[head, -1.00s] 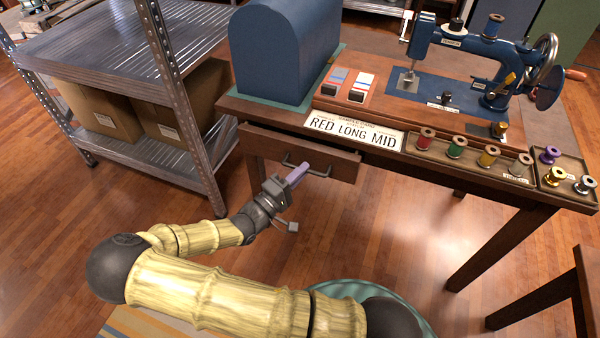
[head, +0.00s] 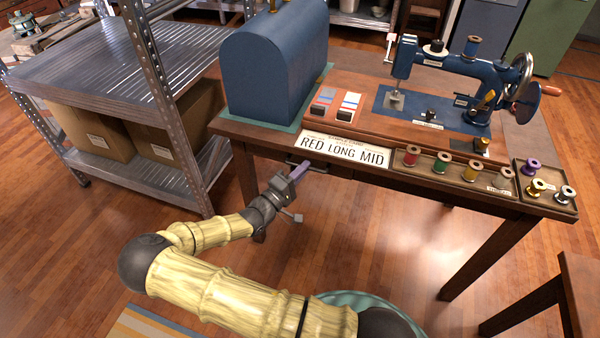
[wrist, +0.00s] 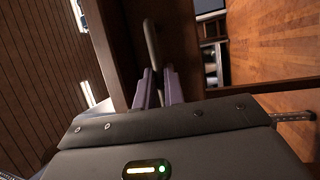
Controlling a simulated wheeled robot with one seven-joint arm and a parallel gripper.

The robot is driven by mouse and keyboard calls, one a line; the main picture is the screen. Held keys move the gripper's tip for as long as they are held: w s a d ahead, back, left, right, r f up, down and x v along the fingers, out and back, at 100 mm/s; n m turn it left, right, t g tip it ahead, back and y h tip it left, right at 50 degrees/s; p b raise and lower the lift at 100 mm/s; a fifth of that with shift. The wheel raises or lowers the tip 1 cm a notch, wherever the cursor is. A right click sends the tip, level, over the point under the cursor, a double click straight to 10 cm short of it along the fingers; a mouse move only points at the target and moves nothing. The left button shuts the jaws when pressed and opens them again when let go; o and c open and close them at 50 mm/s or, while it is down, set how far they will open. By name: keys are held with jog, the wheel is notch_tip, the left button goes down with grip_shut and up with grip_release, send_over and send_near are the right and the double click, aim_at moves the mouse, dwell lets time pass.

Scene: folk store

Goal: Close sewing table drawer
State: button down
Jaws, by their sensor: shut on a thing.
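The sewing table (head: 225,128) has a brown drawer (head: 270,153) under its top at the left. The drawer front sits tucked close beneath the tabletop edge; whether it is fully flush I cannot tell. My gripper (head: 299,171) is at the drawer's dark bar handle, with its purple fingers pointing toward it. In the wrist view, the handle (wrist: 151,42) runs up from between the fingers of my gripper (wrist: 159,85), which are shut on it. The fingers hide part of the handle.
A blue domed case (head: 270,70), a blue sewing machine (head: 470,75), a sign (head: 343,151) and several thread spools stand on the table. A metal shelf with boxes (head: 95,130) is at the left. A wooden stool (head: 580,285) is at lower right.

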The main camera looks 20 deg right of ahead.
jog(key=c, duration=1.5)
grip_release()
jog(key=shift+w+d, duration=0.15)
jog(key=shift+w, duration=0.05)
jog(key=shift+s, duration=0.1)
jog(key=p+v, duration=0.2)
jog(key=v, duration=1.5)
jog(key=shift+a, duration=0.25)
